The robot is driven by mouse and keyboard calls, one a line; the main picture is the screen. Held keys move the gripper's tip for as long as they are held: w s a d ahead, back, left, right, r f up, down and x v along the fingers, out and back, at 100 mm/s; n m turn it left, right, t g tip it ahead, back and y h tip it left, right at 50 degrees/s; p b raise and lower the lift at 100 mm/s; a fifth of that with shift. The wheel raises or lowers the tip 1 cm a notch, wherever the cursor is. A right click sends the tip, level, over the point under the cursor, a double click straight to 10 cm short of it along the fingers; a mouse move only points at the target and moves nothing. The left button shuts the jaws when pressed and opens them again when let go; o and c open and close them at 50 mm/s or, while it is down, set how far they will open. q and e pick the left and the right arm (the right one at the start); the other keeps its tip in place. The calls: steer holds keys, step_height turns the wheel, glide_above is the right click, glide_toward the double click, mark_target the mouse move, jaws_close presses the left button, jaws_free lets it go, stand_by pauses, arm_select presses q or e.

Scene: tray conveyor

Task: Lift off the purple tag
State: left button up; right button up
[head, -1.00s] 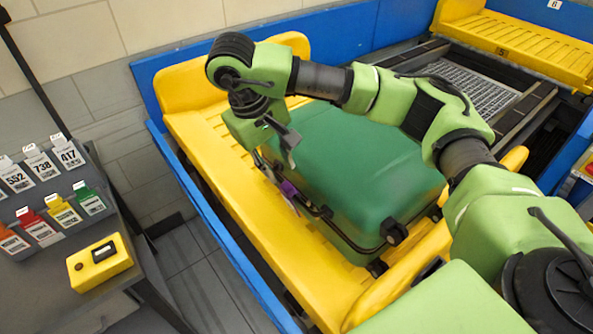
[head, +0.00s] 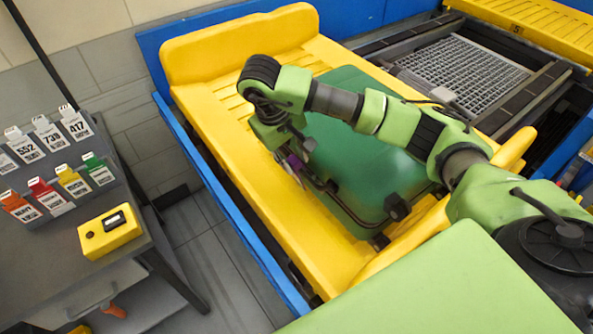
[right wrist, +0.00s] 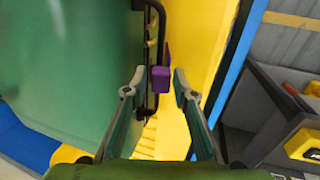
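The purple tag (head: 295,163) hangs at the dark handle on the side of a green suitcase (head: 365,160). It also shows in the right wrist view (right wrist: 160,79), in front of the dark handle bar (right wrist: 154,45). My right gripper (head: 303,148) is at the tag, partly covering it in the head view. In the right wrist view its two fingers (right wrist: 158,82) are apart, with the tag in the gap at the fingertips and no clear contact. My left gripper is not in view.
The suitcase lies in a yellow tray (head: 225,125) with raised ends, beside a blue rail (head: 225,215). At the left, a grey table holds a rack of coloured tags (head: 60,165) and a yellow device (head: 110,232). A metal grate (head: 460,75) is behind the suitcase.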

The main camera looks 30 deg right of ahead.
steer(key=x, duration=0.1)
steer(key=p+x, duration=0.1)
steer(key=x, duration=0.1)
steer(key=shift+w+f, duration=0.25)
steer(key=shift+d+f+p, duration=0.15)
steer(key=shift+f+p, duration=0.05)
steer(key=shift+p, duration=0.1)
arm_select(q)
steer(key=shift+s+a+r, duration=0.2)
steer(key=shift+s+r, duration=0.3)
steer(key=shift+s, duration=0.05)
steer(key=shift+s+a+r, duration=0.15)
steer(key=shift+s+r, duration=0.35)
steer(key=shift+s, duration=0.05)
arm_select(e)
jaws_close()
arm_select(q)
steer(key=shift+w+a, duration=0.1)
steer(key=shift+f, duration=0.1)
arm_select(e)
steer(key=shift+r, duration=0.1)
